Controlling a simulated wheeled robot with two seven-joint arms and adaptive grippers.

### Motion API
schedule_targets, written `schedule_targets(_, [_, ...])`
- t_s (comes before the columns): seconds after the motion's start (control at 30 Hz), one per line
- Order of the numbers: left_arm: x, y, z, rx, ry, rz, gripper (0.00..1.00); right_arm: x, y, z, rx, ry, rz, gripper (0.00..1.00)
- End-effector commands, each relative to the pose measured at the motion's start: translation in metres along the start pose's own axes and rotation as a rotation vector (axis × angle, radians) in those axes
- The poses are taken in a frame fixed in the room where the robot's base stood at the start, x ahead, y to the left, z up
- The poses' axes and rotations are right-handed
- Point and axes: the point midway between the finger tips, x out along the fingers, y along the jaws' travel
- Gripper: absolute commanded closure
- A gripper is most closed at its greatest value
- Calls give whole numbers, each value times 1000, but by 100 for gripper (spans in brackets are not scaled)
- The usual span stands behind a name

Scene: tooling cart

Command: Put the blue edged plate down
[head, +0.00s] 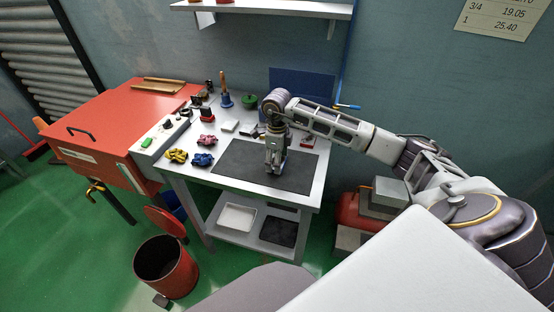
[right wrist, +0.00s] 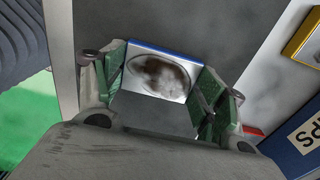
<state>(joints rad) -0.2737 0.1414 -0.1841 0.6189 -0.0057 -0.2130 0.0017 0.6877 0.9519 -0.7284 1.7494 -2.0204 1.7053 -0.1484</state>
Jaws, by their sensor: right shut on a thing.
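The blue edged plate (right wrist: 158,76) is a small silvery plate with a dark smudged patch and a blue strip along its far edge. In the right wrist view it sits between the green pads of my right gripper (right wrist: 160,88), which is shut on it. In the head view my right gripper (head: 275,167) points down over the dark mat (head: 235,172) on the cart top; the plate is mostly hidden there. I cannot tell whether the plate touches the mat. My left gripper is not in view.
Yellow (head: 176,156), blue (head: 203,160) and red (head: 206,141) knobbly parts lie left of the mat. Several small items stand along the back of the cart. Much of the mat is bare. A red cabinet (head: 95,150) adjoins on the left, with a red bin (head: 166,268) below.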

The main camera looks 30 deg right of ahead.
Motion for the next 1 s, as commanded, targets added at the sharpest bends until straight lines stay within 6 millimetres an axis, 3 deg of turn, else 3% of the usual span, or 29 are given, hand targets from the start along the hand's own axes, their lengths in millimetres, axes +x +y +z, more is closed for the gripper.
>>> schedule_targets(0.37, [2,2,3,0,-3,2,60,2,-1,0,0,-2,-2,72])
schedule_targets(0.4, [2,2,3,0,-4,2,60,2,0,0,0,0,0,25])
schedule_targets(0.53, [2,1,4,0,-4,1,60,2,0,0,0,0,0,8])
schedule_targets(1.0, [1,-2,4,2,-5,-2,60,1,0,0,0,0,0,7])
